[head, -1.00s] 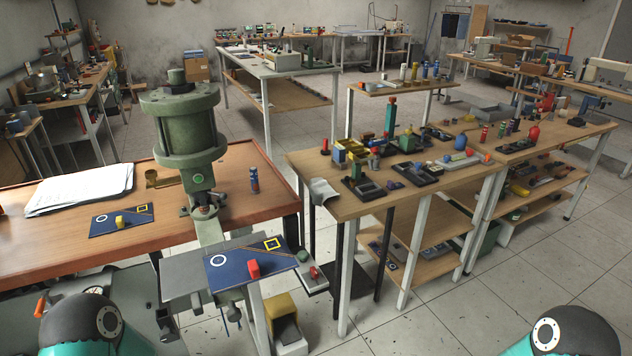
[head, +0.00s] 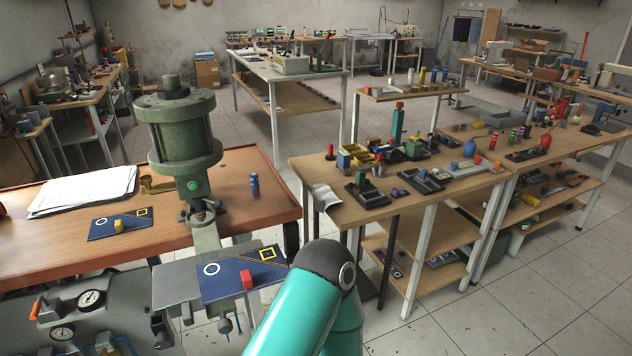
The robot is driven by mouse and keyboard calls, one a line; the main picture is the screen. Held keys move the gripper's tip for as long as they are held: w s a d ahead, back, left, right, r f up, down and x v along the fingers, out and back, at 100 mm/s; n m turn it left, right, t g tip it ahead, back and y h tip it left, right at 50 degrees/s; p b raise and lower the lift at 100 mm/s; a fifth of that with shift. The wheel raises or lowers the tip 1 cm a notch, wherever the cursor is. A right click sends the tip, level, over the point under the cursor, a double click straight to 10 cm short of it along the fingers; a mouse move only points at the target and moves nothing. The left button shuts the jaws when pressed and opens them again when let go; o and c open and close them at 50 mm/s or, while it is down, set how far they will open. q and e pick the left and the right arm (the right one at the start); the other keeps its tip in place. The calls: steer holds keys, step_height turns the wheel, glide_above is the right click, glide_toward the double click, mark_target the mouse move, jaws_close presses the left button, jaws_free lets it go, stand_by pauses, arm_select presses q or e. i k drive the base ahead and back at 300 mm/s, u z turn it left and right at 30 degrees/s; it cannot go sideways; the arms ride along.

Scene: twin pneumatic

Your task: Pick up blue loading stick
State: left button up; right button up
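A small blue stick (head: 254,186) stands upright on the brown wooden table (head: 275,213), just right of the green press (head: 184,145). It has a thin band near its middle and nothing touches it. Several other small blue upright pieces (head: 434,75) stand on the raised shelf farther back. One of my teal arms shows at the bottom centre, its dark elbow joint close to the right-hand blue pad. Neither gripper is in view.
A parts bench (head: 315,171) stands right, across a floor gap.

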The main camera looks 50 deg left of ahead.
mark_target(254, 178)
steer(key=z, duration=0.3)
steer(key=i, duration=3.5)
steer(key=u, duration=2.75)
steer(key=i, duration=0.3)
steer(key=u, duration=2.1)
